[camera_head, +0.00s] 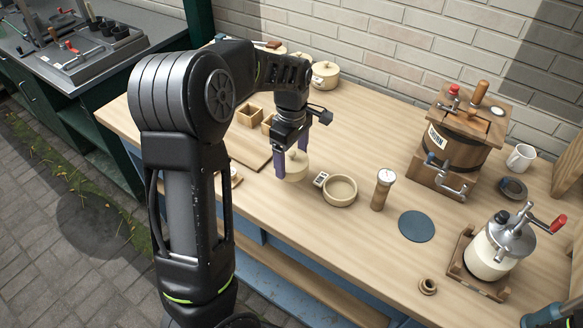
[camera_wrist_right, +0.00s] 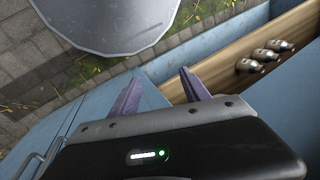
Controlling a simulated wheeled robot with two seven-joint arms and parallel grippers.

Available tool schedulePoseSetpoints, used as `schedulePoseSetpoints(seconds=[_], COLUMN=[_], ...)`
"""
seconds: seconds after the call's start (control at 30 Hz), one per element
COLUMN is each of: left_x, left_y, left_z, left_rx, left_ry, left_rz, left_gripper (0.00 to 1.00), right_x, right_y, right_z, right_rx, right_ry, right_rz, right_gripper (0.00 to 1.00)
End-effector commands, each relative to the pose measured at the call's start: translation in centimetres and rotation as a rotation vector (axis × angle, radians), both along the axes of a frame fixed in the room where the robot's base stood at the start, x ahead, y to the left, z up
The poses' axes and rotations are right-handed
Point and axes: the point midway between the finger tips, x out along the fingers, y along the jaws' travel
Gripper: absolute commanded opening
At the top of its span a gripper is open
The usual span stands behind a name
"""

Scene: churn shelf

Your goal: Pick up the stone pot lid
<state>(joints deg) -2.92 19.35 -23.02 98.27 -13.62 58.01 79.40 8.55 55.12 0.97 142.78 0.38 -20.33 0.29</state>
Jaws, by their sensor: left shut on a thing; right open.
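My left gripper (camera_head: 291,160) reaches down over the table from the left, its purple fingers closed on a pale beige round lid (camera_head: 292,170). The fingers hide part of the lid, and I cannot tell whether it is clear of the tabletop. A pale open round pot (camera_head: 340,191) stands just to the right of the lid. My right gripper (camera_wrist_right: 158,90) is open and empty in the right wrist view, with its purple fingers apart.
A lidded pot (camera_head: 325,75) stands at the back by the wall. Right of the open pot are a wooden cylinder with a dial (camera_head: 382,190), a dark round mat (camera_head: 416,226), a churn (camera_head: 456,140) and a cream crank-handled jar (camera_head: 492,250). Several metallic pieces (camera_wrist_right: 265,57) lie on a low shelf.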

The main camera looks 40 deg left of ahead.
Motion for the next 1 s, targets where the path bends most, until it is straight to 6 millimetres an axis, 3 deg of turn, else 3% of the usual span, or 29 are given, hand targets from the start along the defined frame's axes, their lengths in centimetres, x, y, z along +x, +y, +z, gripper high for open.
schedulePoseSetpoints(seconds=[0.1,0.3,1.0], left_x=[0.1,0.0,0.0], left_y=[0.0,0.0,0.0], left_z=[2.4,5.1,5.5], left_rx=[0.001,0.001,0.000], left_ry=[-0.005,-0.003,0.000], left_rz=[0.000,0.000,0.000], left_gripper=[0.39,0.39,0.39], right_x=[0.0,0.1,0.1], right_y=[0.0,0.0,0.0], right_z=[-0.5,-0.7,-0.7], right_rx=[0.001,0.003,0.002], right_ry=[-0.001,-0.003,-0.003], right_rz=[0.001,0.001,0.001], right_gripper=[0.55,0.55,0.55])
